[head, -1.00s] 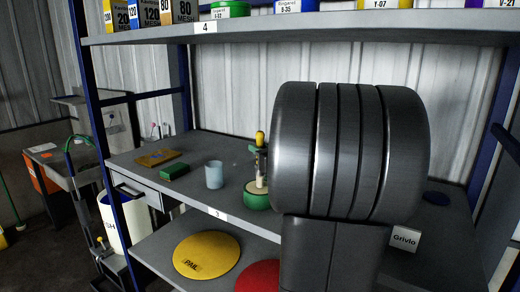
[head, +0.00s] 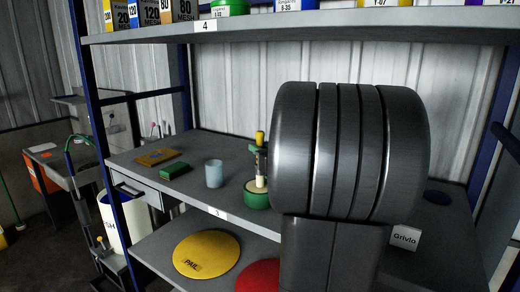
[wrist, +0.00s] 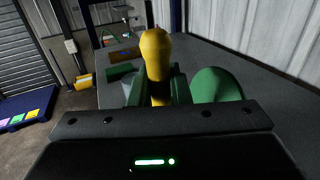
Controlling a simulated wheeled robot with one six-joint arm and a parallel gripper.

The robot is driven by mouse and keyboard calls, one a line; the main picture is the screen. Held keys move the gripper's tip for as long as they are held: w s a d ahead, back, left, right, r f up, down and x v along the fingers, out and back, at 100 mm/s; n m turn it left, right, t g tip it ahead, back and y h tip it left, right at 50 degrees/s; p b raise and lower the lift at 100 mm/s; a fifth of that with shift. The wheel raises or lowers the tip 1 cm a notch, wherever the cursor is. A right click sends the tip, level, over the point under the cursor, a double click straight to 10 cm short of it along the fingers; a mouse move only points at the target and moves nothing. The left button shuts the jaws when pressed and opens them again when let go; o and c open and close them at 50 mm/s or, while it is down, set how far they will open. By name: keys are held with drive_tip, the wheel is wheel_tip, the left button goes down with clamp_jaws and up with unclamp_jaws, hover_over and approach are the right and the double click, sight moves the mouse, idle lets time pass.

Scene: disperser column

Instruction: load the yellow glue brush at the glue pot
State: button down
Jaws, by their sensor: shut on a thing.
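The yellow glue brush (head: 260,138) is upright in my gripper (head: 261,158), with its handle top above the fingers. In the wrist view the brush handle (wrist: 157,52) rises between the two green fingers of my gripper (wrist: 157,92). A squat green pot (head: 256,195), which looks like the glue pot, stands on the shelf under the brush in the head view. A green round shape (wrist: 217,85) right of the brush in the wrist view seems to be this pot. The brush's lower end overlaps the pot in the head view; I cannot tell whether it is inside.
A pale blue cup (head: 214,174) stands left of the pot. A green block (head: 175,171) and a tan board (head: 158,157) lie farther left. A white Grivlo box (head: 404,238) is at right. An upper shelf (head: 300,24) runs overhead. My dark arm hides the shelf's middle.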

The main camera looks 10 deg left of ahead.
drive_tip(key=shift+f, duration=0.1)
wheel_tip(320, 180, up, 7)
drive_tip(key=p, duration=0.6)
idle(0.3)
idle(0.4)
